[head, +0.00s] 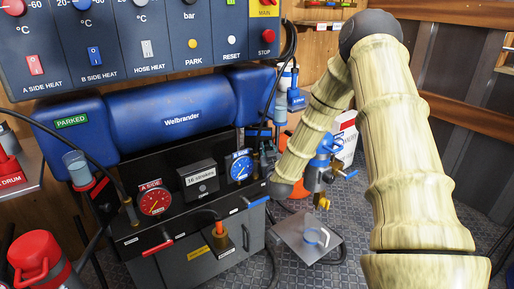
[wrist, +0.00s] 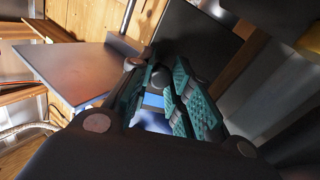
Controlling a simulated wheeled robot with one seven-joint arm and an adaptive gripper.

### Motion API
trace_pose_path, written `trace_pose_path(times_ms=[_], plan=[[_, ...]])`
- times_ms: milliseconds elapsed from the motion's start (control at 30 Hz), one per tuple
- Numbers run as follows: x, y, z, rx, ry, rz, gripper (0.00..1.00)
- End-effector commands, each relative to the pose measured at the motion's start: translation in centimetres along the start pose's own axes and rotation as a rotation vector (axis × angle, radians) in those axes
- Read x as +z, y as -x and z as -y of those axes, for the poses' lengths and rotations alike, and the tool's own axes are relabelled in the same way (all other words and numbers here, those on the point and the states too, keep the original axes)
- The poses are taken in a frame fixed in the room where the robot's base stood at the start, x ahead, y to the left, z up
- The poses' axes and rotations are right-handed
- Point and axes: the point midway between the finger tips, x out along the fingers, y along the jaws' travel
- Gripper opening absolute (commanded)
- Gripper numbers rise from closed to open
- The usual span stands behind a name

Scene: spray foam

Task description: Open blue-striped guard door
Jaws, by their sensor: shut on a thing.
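My gripper (wrist: 168,85) shows in the wrist view with its teal-padded fingers close together. A small blue and pale part (wrist: 153,100) shows between the fingers, and they are closed on it. The fingers hide most of it, so I cannot tell whether it belongs to the guard door. In the head view my forearm reaches down to the right end of the blue machine's dark front panel (head: 120,225), and my gripper is hidden there. A blue stripe is too small to make out clearly on any door.
A flat grey plate (wrist: 75,70) lies left of my fingers in the wrist view, with a dark panel (wrist: 200,38) behind. In the head view a grey plate with a loop handle (head: 298,232) stands low beside the cabinet (head: 180,268). A red canister (head: 38,258) is at left.

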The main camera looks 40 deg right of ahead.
Motion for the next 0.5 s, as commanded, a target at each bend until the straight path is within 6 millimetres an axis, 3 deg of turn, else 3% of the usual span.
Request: trace_pose_path(times_ms=[333, 367, 467, 500], plan=[[0.09, 0.18, -0.55, 0.014, 0.001, 0.001, 0.00], [0.09, 0.18, -0.55, 0.014, 0.001, 0.001, 0.25], [0.10, 0.18, -0.55, 0.014, 0.001, 0.001, 0.43], [0.10, 0.18, -0.55, 0.014, 0.001, 0.001, 0.43]])
